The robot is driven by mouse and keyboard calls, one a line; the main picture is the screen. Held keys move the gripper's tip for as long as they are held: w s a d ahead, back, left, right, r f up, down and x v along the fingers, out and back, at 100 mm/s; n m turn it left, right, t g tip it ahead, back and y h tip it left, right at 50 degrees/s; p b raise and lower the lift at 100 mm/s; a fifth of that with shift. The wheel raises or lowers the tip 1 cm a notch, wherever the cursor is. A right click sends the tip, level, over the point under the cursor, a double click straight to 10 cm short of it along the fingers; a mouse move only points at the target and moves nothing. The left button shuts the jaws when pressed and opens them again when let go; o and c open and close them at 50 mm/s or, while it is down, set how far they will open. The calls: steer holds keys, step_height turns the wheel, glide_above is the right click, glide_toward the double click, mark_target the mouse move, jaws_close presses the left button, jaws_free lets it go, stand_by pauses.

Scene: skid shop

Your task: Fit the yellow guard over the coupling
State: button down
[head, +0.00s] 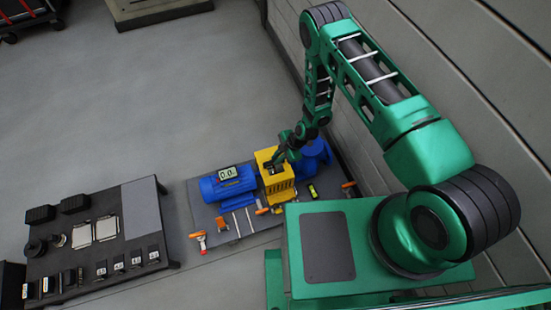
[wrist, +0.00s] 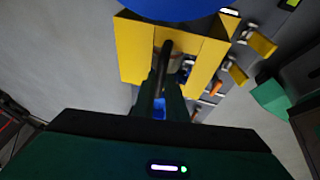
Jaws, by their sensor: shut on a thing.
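The yellow guard (head: 274,183) is a boxy cover with slots in its side. In the head view it stands between the blue motor (head: 228,184) and the blue pump (head: 316,152), at the place between the two machines. My gripper (head: 277,163) reaches down to the guard's top and is shut on it. In the wrist view the guard (wrist: 133,50) spreads to both sides of the dark fingers (wrist: 163,85). The coupling cannot be made out, and whether the guard rests on the skid or hangs just above it is unclear.
A dark bench (head: 100,283) with parts stands at the left. A ribbed wall is close on the right. Open floor lies behind the skid.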

steer(key=shift+f, duration=0.35)
stand_by(0.7)
steer(key=c, duration=1.2)
jaws_free()
steer(key=shift+w+r, duration=0.15)
steer(key=shift+r, duration=3.85)
